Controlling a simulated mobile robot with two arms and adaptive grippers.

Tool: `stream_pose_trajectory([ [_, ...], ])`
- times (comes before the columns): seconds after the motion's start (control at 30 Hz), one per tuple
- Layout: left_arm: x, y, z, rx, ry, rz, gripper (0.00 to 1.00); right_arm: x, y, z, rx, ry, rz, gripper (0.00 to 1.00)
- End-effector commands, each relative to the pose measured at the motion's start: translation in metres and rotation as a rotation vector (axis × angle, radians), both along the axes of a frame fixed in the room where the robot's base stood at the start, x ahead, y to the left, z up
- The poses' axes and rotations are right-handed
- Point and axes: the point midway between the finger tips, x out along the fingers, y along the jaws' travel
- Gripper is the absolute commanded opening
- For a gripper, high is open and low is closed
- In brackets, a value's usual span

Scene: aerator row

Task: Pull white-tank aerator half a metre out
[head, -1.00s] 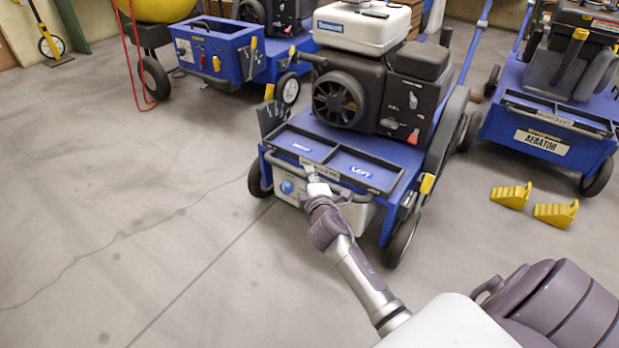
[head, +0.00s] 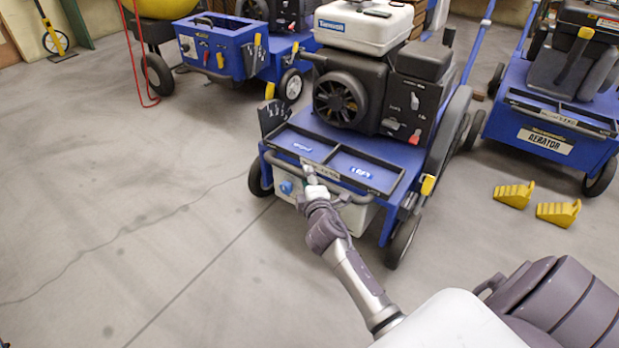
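The white-tank aerator (head: 350,150) stands in the middle of the head view. It is a blue wheeled machine with a black engine and a white tank (head: 363,25) on top. A dark grab bar (head: 345,183) runs across its front, above a pale box. My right gripper (head: 314,182) is at this bar, a little left of its middle, and appears shut around it. The fingers are small and partly hidden by the wrist. My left gripper is not in view.
Another blue aerator (head: 549,130) stands to the right, with two yellow wheel chocks (head: 513,195) on the floor before it. A blue machine with a control box (head: 215,50) stands at back left, near a red hose (head: 137,60). The floor at front left is clear.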

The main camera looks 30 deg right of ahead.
Motion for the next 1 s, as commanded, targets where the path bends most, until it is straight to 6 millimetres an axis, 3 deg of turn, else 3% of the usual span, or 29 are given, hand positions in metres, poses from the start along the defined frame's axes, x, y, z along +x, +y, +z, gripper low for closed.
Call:
stream_pose_trajectory([
  [0.27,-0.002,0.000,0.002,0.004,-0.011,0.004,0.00,-0.009,0.002,0.001,-0.001,0.000,-0.002,0.33],
  [0.7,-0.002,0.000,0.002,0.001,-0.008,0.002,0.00,-0.088,0.035,0.013,0.002,0.002,-0.001,0.33],
  [1.0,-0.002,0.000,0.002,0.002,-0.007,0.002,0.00,-0.110,0.045,0.017,0.000,0.000,0.000,0.33],
])
